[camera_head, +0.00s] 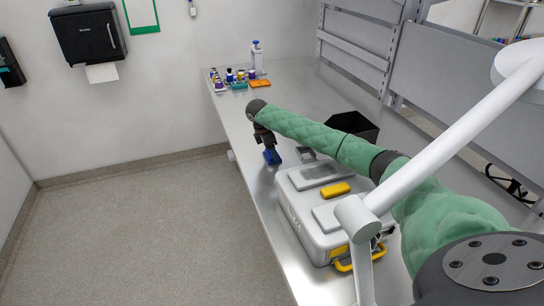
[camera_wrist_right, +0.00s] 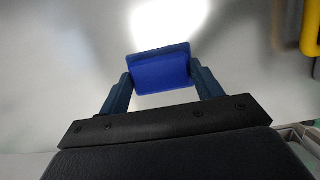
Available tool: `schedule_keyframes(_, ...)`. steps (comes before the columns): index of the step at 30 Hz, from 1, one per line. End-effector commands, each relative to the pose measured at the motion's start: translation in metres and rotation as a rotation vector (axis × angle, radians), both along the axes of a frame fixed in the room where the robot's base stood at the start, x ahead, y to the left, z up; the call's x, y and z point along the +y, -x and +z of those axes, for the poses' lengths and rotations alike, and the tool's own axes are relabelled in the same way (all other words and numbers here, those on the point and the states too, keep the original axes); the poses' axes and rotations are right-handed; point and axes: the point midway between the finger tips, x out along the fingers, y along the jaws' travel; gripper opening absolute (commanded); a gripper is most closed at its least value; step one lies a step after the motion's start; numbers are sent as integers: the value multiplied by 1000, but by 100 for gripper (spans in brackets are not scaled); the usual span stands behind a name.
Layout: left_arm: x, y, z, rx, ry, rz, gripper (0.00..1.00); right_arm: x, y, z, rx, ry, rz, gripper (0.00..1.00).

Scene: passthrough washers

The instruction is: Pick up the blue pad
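The blue pad (camera_wrist_right: 160,68) sits between the two fingers of my right gripper (camera_wrist_right: 162,82) in the right wrist view, with a finger against each side edge. In the head view my right arm reaches across the metal table, and the gripper (camera_head: 268,145) points down with the blue pad (camera_head: 272,157) at its tips. The pad is close to the table's left edge; whether it touches the tabletop is hard to tell. My left gripper is not in view.
A grey case (camera_head: 297,212) with a yellow block (camera_head: 335,190) on it stands just right of the gripper. A black bin (camera_head: 366,127) is behind my arm. Several small bottles, an orange rack (camera_head: 260,83) and a white bottle (camera_head: 257,58) stand at the far end.

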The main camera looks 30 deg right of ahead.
Motion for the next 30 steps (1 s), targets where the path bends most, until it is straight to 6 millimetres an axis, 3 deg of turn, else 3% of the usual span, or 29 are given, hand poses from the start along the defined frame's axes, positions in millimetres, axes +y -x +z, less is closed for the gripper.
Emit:
schedule_keyframes(12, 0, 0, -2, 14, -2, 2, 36, 0, 0, 8, -1, 0, 0, 42)
schedule_keyframes(30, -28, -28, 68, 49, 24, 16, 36, 0, -1, 92, -2, 1, 0, 42)
